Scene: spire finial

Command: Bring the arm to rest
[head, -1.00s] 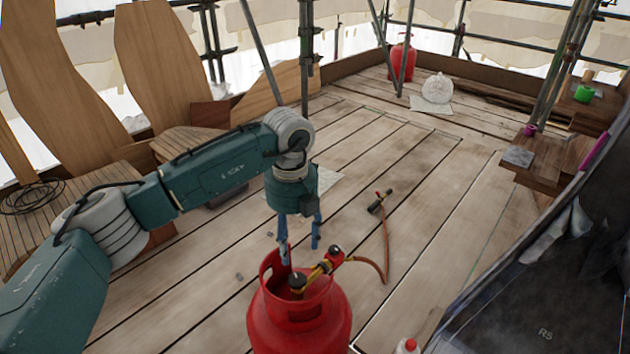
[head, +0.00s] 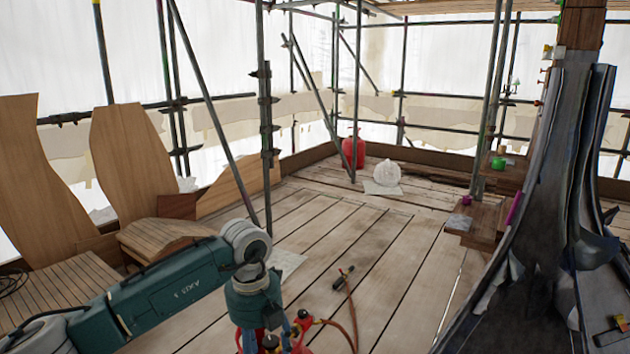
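My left arm (head: 165,296), teal with pale joints, reaches in from the lower left. Its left gripper (head: 268,334) points down at the bottom edge of the head view, over or in front of a red gas cylinder (head: 301,346). The blue fingers stand apart with nothing seen between them; their tips are at or past the picture's edge. I cannot tell whether they touch the cylinder. Most of the cylinder is cut off below. My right gripper is not in view.
A torch (head: 343,278) with an orange hose lies on the plank deck (head: 395,265). Scaffold poles (head: 267,150) stand beyond the arm. Wooden panels (head: 135,165) lean at left. A dark, torn metal-clad structure (head: 545,220) rises at right. The mid deck is largely clear.

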